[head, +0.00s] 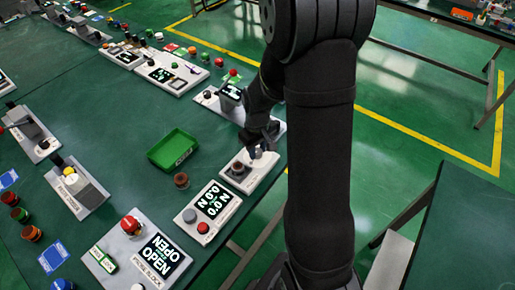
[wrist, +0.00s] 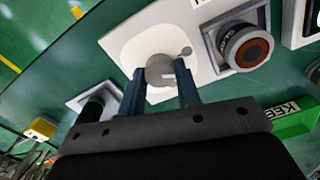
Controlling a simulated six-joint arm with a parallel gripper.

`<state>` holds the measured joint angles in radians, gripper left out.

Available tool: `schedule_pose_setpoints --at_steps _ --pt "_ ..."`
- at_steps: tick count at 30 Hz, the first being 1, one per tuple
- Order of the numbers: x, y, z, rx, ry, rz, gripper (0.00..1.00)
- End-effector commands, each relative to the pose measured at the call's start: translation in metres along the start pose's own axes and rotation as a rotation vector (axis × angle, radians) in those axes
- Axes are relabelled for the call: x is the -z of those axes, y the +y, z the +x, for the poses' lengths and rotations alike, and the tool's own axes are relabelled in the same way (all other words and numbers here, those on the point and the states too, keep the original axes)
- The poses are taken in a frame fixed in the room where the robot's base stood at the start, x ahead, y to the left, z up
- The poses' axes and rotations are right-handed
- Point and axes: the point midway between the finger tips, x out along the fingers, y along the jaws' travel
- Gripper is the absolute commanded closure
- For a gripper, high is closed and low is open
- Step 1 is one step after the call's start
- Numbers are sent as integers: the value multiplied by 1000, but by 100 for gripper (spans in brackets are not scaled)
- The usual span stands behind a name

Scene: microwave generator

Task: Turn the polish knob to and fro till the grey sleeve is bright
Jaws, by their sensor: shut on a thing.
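The polish knob (wrist: 160,70) is a small round grey knob with a white mark, set on a white panel (wrist: 125,40). My gripper (wrist: 160,87) is shut on it, one dark blue finger on each side. In the head view my gripper (head: 262,148) is at the panel (head: 262,176) near the table's right edge, and the knob is mostly hidden there. Beside the knob, a sleeve (wrist: 230,45) with a brown-red core sits in a square grey holder. In the head view this sleeve (head: 239,169) looks dark grey. I cannot tell how bright its surface is.
A green tray (head: 173,150) lies left of the panel. A loose dark ring-shaped part (head: 181,180) lies near it. A display box with two buttons (head: 208,210) stands in front. The table's right edge is close.

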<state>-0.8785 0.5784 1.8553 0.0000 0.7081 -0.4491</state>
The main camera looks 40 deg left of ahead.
Motion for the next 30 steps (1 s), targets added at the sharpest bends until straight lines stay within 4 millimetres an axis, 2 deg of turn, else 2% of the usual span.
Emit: schedule_pose_setpoints --at_steps 11,12,15,25,30 --pt "0 0 0 -1 1 -3 92" --pt "0 0 0 -1 1 -3 66" --pt "0 0 0 0 1 -3 48" --pt "0 0 -2 -1 1 -3 48" --pt "1 0 -20 -2 4 -3 48"
